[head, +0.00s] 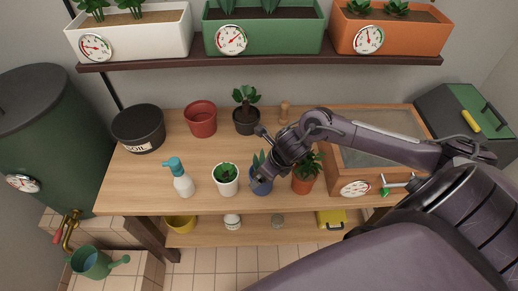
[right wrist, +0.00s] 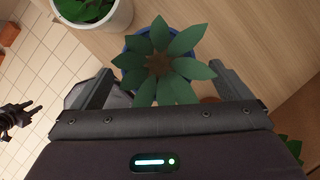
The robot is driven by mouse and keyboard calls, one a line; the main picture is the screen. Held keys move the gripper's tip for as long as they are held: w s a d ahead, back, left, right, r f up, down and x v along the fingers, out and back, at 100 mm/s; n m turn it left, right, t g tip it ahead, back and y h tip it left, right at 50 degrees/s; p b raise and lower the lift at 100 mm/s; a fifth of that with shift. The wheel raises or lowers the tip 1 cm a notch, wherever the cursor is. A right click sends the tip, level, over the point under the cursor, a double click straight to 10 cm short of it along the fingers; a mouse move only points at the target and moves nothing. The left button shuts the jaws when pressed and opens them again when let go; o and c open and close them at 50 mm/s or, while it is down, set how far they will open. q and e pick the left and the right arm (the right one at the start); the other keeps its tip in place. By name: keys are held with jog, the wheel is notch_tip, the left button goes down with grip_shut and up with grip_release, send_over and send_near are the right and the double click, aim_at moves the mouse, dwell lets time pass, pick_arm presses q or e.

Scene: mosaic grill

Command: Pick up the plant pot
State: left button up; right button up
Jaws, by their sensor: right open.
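The blue plant pot (head: 261,187) stands upright near the front edge of the wooden bench, between a white plant pot (head: 228,188) and a terracotta plant pot (head: 303,185). My right gripper (head: 264,172) is just above the blue pot and partly hides it in the head view. In the right wrist view, my right gripper (right wrist: 163,82) is open, with its fingers on either side of the green leaves. The blue rim (right wrist: 130,48) shows beneath the leaves. I cannot tell whether the fingers touch the plant. My left gripper does not show in the head view.
A spray bottle (head: 182,183) stands left of the white pot. A soil bucket (head: 138,126), an empty red pot (head: 201,118) and a dark pot with a plant (head: 246,122) stand farther back. A glass-topped wooden box (head: 380,125) is at right. Planters fill the shelf (head: 270,60) above.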

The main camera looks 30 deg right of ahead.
jog(key=x, duration=0.1)
jog(key=p+x, duration=0.1)
jog(key=shift+w+a+f+p, duration=0.2)
jog(key=shift+a+f+p, duration=0.1)
jog(key=shift+x, duration=1.15)
jog(key=shift+w+d+f, duration=0.1)
jog(key=shift+f, duration=0.05)
jog(key=c, duration=1.3)
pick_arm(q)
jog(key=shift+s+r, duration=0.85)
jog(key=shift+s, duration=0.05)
